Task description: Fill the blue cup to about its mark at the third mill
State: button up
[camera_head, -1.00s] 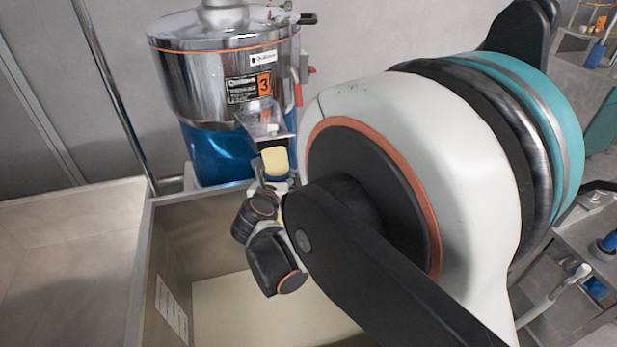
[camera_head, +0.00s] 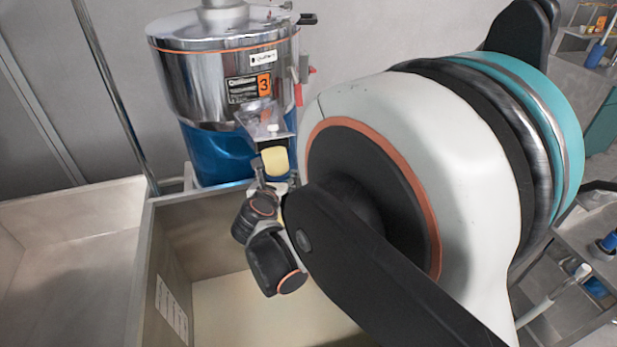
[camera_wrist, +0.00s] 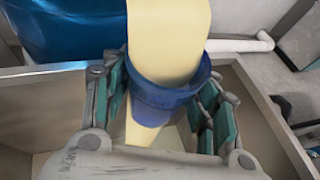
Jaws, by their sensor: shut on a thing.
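The third mill (camera_head: 215,75) is a polished steel drum with an orange "3" label and a blue lower body. Its spout (camera_head: 262,120) faces the front. My gripper (camera_wrist: 160,95) is shut on the blue cup (camera_wrist: 160,102), with a finger on each side, below the spout. In the wrist view a thick cream-coloured stream (camera_wrist: 167,40) comes down to the cup's mouth and hides its inside, so its level and mark cannot be read. Cream colour also shows below the cup; I cannot tell whether this is spill. In the head view the cup itself is not clear.
A grey open bin (camera_head: 190,240) with a cream-coloured bottom lies under my gripper. Another grey tray (camera_head: 70,230) is at the left. A red handle (camera_head: 298,95) sits on the mill's right side. Shelves (camera_head: 585,240) with blue items stand at the far right.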

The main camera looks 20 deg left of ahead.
jog(key=shift+w+d+b, duration=0.25)
jog(key=shift+w+d, duration=1.15)
jog(key=shift+d, duration=0.25)
jog(key=shift+w+d+b, duration=0.2)
jog(key=shift+w+d, duration=1.2)
jog(key=shift+d, duration=0.2)
